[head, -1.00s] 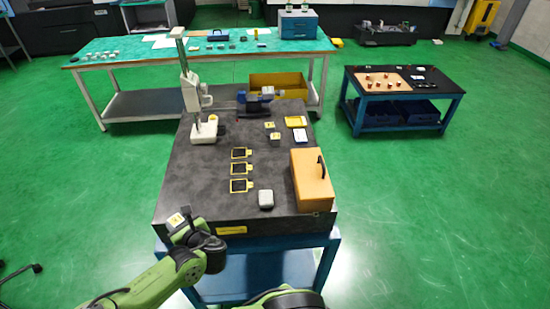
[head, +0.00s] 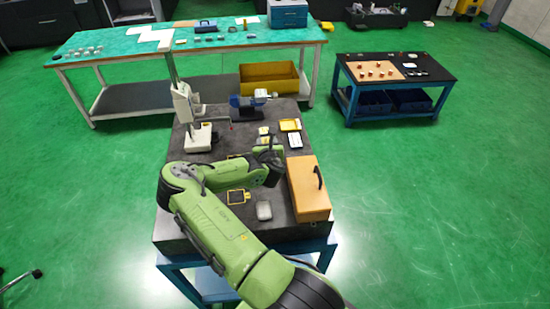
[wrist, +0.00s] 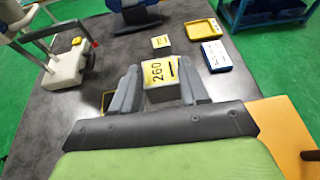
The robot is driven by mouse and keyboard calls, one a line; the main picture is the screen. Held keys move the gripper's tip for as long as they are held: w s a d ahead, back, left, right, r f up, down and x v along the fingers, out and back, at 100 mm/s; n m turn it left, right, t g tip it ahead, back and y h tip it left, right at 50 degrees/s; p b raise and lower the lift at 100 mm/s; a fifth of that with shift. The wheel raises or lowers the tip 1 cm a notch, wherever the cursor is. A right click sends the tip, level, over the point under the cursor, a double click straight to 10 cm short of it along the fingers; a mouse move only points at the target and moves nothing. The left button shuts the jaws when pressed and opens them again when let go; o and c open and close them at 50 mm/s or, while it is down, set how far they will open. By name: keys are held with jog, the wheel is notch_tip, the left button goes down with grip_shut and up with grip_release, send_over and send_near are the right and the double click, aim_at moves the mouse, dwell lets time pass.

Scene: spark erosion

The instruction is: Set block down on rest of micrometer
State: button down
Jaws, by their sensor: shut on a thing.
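My gripper (wrist: 158,68) is shut on a block (wrist: 160,93) with a yellow top marked 260, between its two grey fingers in the wrist view. In the head view my gripper (head: 266,152) is over the right part of the dark surface plate, largely covered by my arm. The micrometer (head: 250,104) is blue and grey and stands at the far edge of the plate. Its blue lower part (wrist: 135,14) shows at the top of the wrist view, beyond the held block and cut off by the frame. The rest's detail is too small to tell.
A second yellow-topped block (wrist: 160,42) stands just beyond the held one. A yellow tray (wrist: 202,30) and a blue-and-white box (wrist: 216,56) lie to the right. A height gauge (head: 198,137) stands left. An orange case (head: 308,190) is at the right edge.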

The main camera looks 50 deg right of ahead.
jog(key=shift+h, duration=0.3)
jog(key=f+b, duration=0.2)
jog(key=f, duration=0.1)
jog(key=f+b, duration=0.2)
jog(key=f, duration=0.1)
jog(key=d+f+b, duration=0.1)
jog(key=f+b, duration=0.1)
jog(key=f, duration=0.2)
jog(key=shift+s, duration=0.2)
jog(key=shift+r, duration=0.15)
jog(key=c, duration=0.6)
grip_release()
jog(key=shift+o, duration=0.2)
